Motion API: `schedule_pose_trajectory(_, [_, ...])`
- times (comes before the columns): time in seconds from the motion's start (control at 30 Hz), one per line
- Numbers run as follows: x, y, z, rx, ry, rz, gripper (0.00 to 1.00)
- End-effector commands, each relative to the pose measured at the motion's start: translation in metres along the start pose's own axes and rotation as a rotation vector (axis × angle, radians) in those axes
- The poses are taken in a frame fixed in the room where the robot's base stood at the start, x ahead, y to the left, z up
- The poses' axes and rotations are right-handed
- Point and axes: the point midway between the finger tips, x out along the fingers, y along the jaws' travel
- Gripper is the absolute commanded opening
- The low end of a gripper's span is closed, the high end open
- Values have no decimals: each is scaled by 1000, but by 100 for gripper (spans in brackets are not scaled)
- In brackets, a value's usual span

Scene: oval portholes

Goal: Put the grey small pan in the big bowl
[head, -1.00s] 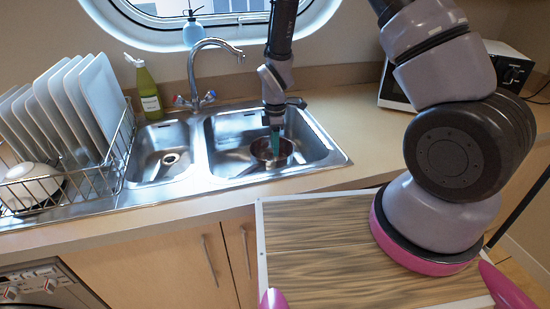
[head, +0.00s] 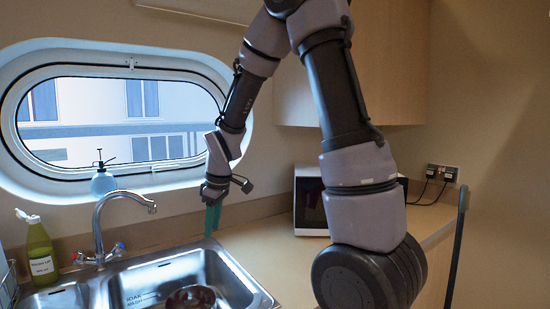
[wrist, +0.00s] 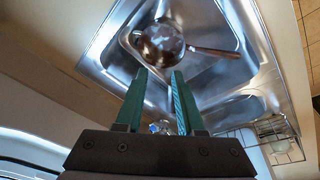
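A dark, shiny round pan (head: 190,297) sits in the large sink basin, cut off by the bottom edge of the head view. In the wrist view the pan (wrist: 160,45) shows whole, with a long brown handle (wrist: 212,52) pointing right. My gripper (head: 211,228) is raised above the back of the counter, up and right of the pan. In the wrist view its green fingers (wrist: 159,72) are apart with nothing between them. No separate big bowl is clearly visible now.
The tap (head: 100,220) rises behind the sink (head: 235,282). A green bottle (head: 39,255) and a soap dispenser (head: 103,180) stand left and behind. A white microwave (head: 311,205) stands right on the counter; counter between sink and microwave is clear.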

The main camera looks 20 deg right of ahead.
Motion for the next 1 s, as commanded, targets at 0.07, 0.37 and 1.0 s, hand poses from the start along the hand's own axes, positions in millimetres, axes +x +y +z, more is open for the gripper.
schedule_pose_trajectory(0.07, [-33, 5, 8, 106, 38, 19, 38])
schedule_pose_trajectory(0.37, [-132, 5, 51, 509, 164, 58, 38])
schedule_pose_trajectory(1.0, [-249, -50, 143, 1193, 431, 62, 38])
